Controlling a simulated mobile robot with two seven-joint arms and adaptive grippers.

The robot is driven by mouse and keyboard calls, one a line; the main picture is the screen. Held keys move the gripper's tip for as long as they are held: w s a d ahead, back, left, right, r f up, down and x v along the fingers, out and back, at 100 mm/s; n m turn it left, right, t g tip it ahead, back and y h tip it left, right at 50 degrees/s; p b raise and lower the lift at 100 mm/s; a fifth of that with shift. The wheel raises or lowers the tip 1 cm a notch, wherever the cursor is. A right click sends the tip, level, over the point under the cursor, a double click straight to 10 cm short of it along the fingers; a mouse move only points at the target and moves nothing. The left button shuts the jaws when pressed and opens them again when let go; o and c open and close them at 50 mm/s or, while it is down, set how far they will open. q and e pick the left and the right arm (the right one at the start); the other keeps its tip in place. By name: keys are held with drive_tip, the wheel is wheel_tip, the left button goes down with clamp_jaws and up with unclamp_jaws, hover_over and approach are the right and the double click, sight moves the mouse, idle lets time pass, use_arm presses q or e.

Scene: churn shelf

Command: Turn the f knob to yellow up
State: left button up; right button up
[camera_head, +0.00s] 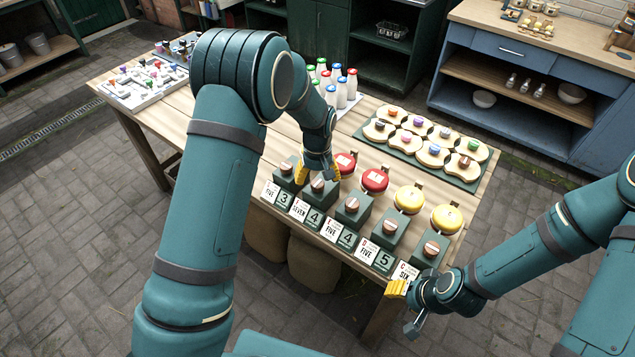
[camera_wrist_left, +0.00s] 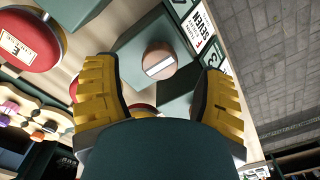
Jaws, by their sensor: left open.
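A row of dark green boxes with round copper knobs stands along the table's front edge, each with a lettered card and number card in front. My left gripper (camera_head: 318,172) is open, pointing down over the second box from the left, whose card reads SEVEN. In the left wrist view that box's knob (camera_wrist_left: 159,62), with a pale stripe across it, lies between the yellow fingers, apart from them. The other knobs include the third (camera_head: 352,205), fourth (camera_head: 390,227) and fifth (camera_head: 432,249).
Red bells (camera_head: 374,180) and yellow bells (camera_head: 409,199) stand behind the boxes. A green tray (camera_head: 374,145) of topped wooden pieces and several bottles (camera_head: 342,92) are further back. My right gripper (camera_head: 404,306) hangs near the table's front right corner.

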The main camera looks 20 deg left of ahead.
use_arm(q)
drive_tip(key=shift+f, duration=1.35)
drive_tip(key=shift+o, duration=0.2)
clamp_jaws()
